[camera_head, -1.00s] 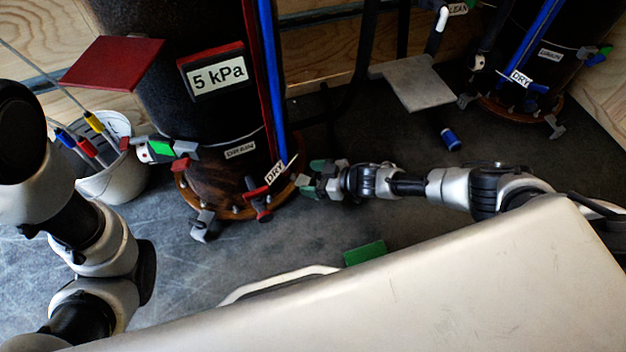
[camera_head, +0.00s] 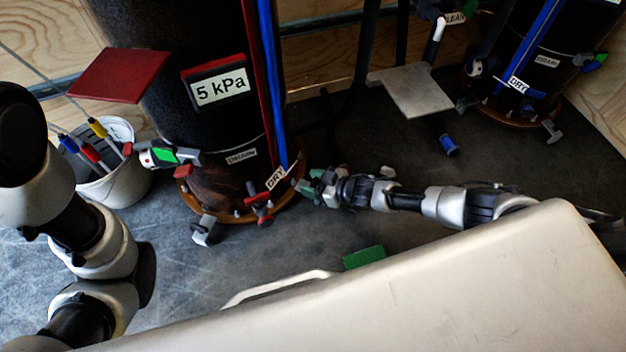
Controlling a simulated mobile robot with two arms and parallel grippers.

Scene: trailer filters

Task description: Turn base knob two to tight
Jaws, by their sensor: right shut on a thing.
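The near black filter tank (camera_head: 170,70) stands on a round brown base (camera_head: 235,212) with clamp-like knobs around its rim. One grey base knob (camera_head: 204,230) shows at the front left. My right gripper (camera_head: 312,187) reaches in from the right, low at the base's right edge. It is shut on a base knob there, which its fingers mostly hide; how far the knob is turned cannot be told. My left arm shows at the left edge, but its gripper is not in view.
A red-handled valve (camera_head: 260,203) with a DRY tag sits close left of my right gripper. A white bucket (camera_head: 118,182) with coloured-tip rods stands left of the tank. A second tank (camera_head: 540,70) stands at the back right. A pale surface (camera_head: 420,290) fills the front.

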